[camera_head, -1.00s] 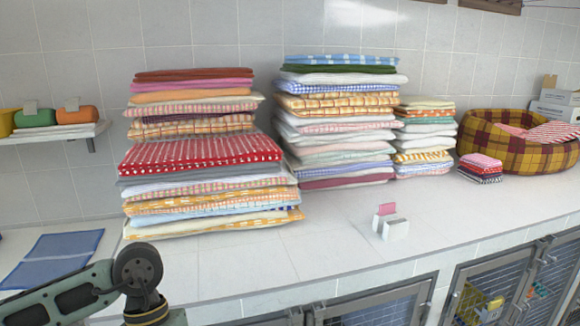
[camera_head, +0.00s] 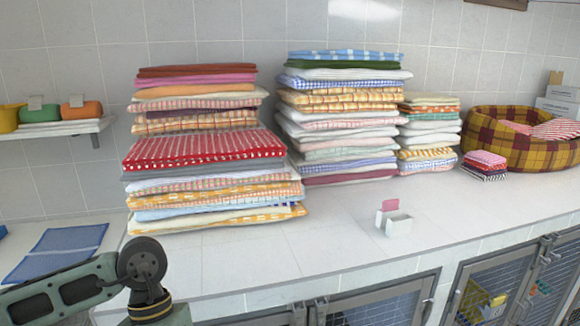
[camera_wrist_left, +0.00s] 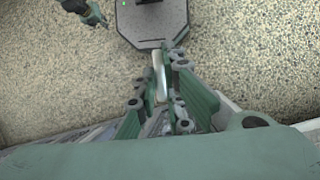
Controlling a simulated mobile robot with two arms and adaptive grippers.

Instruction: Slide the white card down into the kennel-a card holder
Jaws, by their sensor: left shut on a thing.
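My left gripper (camera_wrist_left: 160,88) is shut on a white card (camera_wrist_left: 159,76), seen edge-on as a pale strip between the green fingers in the left wrist view. In the head view only my left arm shows at the lower left; its gripper and the card are out of frame below. I cannot make out the kennel-a card holder in either view. Wire kennel doors (camera_head: 376,312) show under the counter edge. A small green and dark part, possibly my right gripper (camera_wrist_left: 88,12), shows at the top left of the wrist view, too small to read.
Towel stacks (camera_head: 205,165) stand along the back of the white counter (camera_head: 300,250). A small white stand (camera_head: 398,226) with a pink card (camera_head: 389,205) is near the front. A plaid pet bed (camera_head: 480,140) is at right. A blue mat (camera_head: 60,250) lies at left. Speckled floor (camera_wrist_left: 255,60) is open.

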